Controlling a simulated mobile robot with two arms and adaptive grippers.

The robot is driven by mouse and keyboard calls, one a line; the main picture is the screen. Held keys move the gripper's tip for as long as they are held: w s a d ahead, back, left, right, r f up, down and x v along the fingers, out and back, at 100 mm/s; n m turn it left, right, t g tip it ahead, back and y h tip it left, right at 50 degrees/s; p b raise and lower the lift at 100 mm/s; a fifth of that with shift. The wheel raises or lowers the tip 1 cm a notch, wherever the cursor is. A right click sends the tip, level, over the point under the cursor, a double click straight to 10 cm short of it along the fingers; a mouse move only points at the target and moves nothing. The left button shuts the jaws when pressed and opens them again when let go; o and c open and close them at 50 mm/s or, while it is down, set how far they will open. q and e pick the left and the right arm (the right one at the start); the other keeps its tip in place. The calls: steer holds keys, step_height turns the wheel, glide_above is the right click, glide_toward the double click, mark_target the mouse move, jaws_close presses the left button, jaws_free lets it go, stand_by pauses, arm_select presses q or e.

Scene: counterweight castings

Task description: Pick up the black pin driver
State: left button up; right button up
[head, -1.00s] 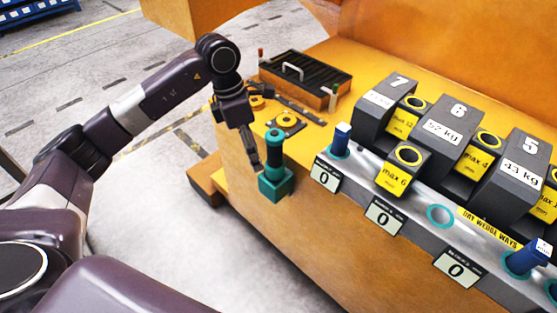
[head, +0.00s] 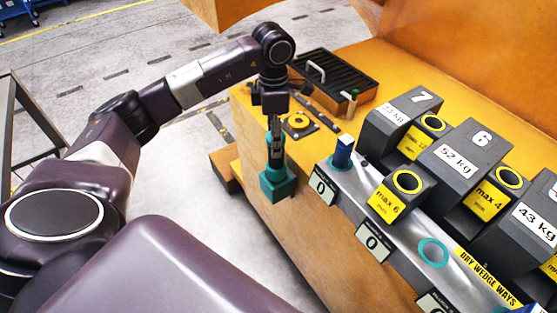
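The black pin driver stands upright in a teal holder (head: 279,186) at the near left corner of the orange-yellow casting. My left gripper (head: 275,158) is right at the driver, pointing down in front of it, and hides most of its dark handle. My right gripper is not in view.
Grey weights (head: 460,160) with yellow labels stand on a metal rail at the right. A blue pin (head: 343,150) stands at the rail's left end. A black slatted tray (head: 335,78) with a handle lies behind the gripper. Grey floor lies left of the casting.

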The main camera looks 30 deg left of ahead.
mark_target(276, 165)
arm_select(q)
steer(key=f, duration=0.1)
steer(key=f+p, duration=0.2)
steer(key=f, duration=0.1)
steer(key=shift+d+f, duration=0.1)
steer(key=shift+d, duration=0.15)
steer(key=shift+w+f+p, duration=0.1)
steer(key=shift+f+p, duration=0.15)
steer(key=shift+p, duration=0.05)
steer(key=shift+f, duration=0.1)
jaws_close()
